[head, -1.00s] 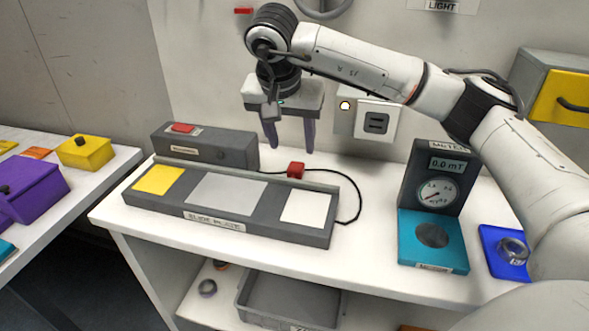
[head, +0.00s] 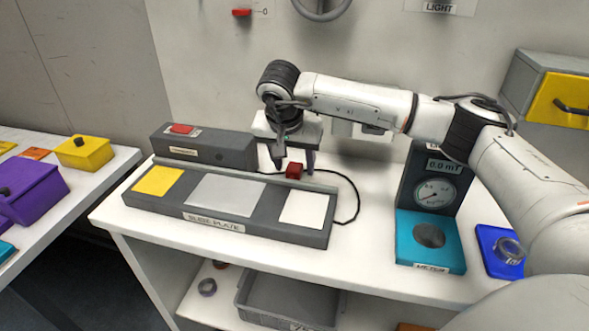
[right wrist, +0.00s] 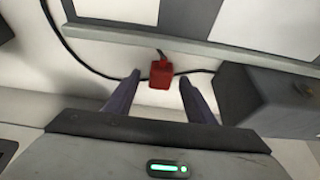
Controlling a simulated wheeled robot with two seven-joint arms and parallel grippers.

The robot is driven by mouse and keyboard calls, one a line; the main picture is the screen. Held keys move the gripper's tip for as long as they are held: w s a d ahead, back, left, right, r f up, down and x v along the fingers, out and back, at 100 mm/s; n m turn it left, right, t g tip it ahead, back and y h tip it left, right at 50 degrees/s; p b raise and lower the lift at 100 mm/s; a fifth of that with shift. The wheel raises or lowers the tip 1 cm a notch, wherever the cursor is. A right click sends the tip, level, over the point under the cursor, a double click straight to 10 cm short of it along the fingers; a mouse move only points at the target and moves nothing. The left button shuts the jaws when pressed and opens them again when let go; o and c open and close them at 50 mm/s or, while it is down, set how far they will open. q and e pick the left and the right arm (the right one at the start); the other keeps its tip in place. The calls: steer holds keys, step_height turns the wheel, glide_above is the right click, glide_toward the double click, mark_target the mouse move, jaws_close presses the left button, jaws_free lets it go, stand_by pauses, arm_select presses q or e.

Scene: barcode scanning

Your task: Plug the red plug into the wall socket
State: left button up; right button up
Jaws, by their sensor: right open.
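The small red plug (head: 294,170) stands on the white bench just behind the slide plate, with its black cable attached. My right gripper (head: 295,166) points down at it, open, with one dark finger on each side. In the right wrist view the red plug (right wrist: 160,74) sits between the two fingertips, with a gap on both sides. The wall socket (head: 372,130) is mostly hidden behind my right forearm; only its lower edge shows. My left gripper is not in view.
The slide plate (head: 262,230) lies in front of the plug, and a grey box with a red button (head: 182,129) is to its left. A teal meter (head: 430,255) stands to the right. The bench between the cable loop and the meter is clear.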

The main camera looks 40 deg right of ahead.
mark_target(294, 167)
steer(key=shift+w+f, duration=0.1)
steer(key=shift+f, duration=0.25)
steer(key=c, duration=1.1)
steer(key=shift+r, duration=0.1)
step_height(294, 167, up, 10)
